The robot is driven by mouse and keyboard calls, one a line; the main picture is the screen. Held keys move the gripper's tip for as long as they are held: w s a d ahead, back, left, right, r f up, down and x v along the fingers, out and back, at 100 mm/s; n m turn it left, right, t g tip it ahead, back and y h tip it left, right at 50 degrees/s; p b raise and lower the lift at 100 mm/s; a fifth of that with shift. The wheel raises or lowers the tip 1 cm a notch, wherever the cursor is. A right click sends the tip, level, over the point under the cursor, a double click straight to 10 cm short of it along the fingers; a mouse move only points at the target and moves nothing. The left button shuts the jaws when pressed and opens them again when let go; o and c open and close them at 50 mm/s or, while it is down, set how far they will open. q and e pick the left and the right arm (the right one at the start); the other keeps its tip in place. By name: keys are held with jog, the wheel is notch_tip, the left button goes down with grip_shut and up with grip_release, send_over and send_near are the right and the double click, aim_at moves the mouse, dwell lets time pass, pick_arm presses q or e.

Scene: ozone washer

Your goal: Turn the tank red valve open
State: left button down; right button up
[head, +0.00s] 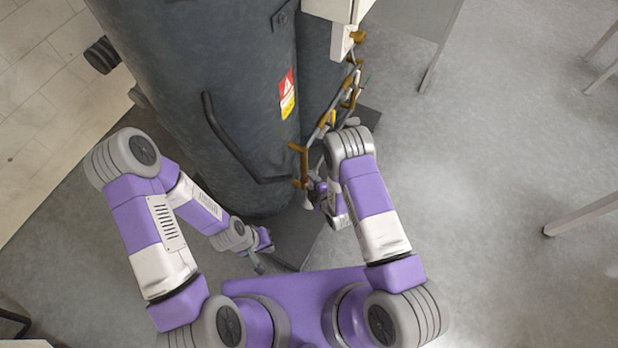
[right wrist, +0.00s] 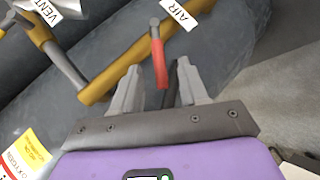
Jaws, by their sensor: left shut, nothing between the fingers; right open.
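The red valve handle (right wrist: 158,62) shows in the right wrist view as a short red lever on a grey stem, by the brass pipe (right wrist: 130,72) and the AIR label. My right gripper (right wrist: 158,70) is open, one finger on each side of the red handle's lower end. I see no finger touching it, and cannot tell how deep it sits between them. In the head view my right gripper (head: 311,198) is by the pipework at the dark grey tank (head: 215,90), and my arm partly hides the valve. My left gripper (head: 260,263) is shut and empty, low in front of the tank.
A bent black handrail (head: 228,145) runs along the tank front. Brass pipes (head: 330,120) rise on its right side toward a white box (head: 340,42). VENT (right wrist: 42,14) and OXYGEN labels show in the right wrist view. The floor at right is open, with table legs at the edge.

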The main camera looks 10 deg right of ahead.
jog(key=shift+p+v, duration=0.35)
jog(key=shift+v, duration=1.4)
